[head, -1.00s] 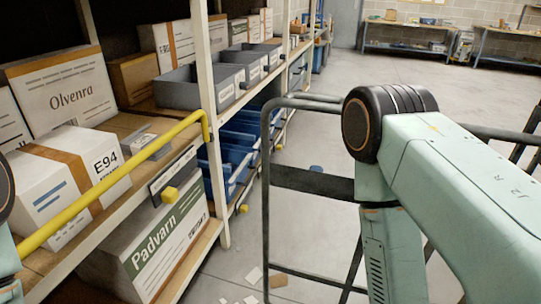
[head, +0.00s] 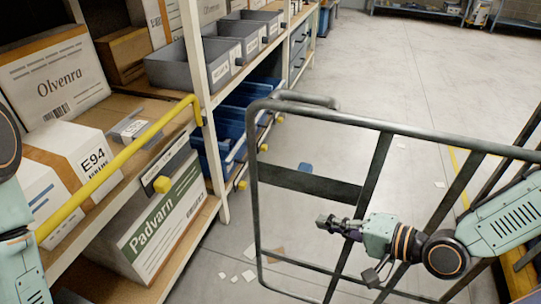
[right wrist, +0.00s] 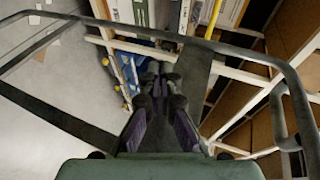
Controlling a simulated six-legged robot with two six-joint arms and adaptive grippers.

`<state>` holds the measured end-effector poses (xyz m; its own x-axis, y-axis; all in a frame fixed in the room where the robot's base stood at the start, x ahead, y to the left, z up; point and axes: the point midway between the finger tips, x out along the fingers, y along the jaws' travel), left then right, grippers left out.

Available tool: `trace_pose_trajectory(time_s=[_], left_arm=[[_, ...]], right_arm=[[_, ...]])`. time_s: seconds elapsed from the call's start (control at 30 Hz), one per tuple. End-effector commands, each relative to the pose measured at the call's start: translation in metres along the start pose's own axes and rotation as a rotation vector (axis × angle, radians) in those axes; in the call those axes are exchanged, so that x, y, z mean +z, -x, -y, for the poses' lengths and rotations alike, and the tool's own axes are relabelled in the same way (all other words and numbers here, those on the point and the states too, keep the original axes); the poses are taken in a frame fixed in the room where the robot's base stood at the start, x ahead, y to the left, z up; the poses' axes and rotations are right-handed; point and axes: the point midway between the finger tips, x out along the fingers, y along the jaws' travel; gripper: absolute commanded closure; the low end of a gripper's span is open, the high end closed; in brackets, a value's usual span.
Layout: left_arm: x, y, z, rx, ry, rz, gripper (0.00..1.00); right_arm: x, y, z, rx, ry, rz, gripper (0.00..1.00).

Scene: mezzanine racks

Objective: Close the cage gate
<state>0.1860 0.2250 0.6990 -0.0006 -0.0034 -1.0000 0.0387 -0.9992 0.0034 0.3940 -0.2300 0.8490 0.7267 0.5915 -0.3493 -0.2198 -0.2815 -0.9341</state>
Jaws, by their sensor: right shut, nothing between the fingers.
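The cage gate (head: 310,184) is a dark tubular frame with upright bars and a flat crossbar. In the head view its free left edge stands near the rack, with floor showing between them. The gate frame also crosses the right wrist view (right wrist: 130,30). My right gripper (head: 322,221) is shut and empty. It overlaps the lower middle of the gate in the head view, its fingers pointing left, below the flat crossbar. I cannot tell whether it touches the gate. The right wrist view shows its fingers (right wrist: 159,70) together.
A rack with boxes and grey bins (head: 185,68) fills the left side. A yellow rail (head: 115,172) runs along its front edge. Blue bins (head: 245,98) sit on a lower shelf. Paper scraps lie on the floor. Open floor (head: 400,70) stretches behind the gate.

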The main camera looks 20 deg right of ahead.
Motion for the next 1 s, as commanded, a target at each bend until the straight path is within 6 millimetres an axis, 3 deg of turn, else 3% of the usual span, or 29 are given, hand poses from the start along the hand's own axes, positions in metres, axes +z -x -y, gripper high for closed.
trace_pose_trajectory(time_s=[0.2,0.43,1.0], left_arm=[[0.0,0.0,0.0,0.0,0.001,0.0,0.6],[0.0,0.0,0.0,0.0,0.0,0.0,0.6],[0.0,-0.044,0.0,0.0,0.001,0.0,0.6]], right_arm=[[-0.028,0.023,0.035,-0.244,-0.072,-0.066,1.0],[-0.036,0.034,0.047,-0.349,-0.094,-0.078,1.0],[-0.04,0.003,0.056,-0.358,-0.091,-0.072,1.0]])
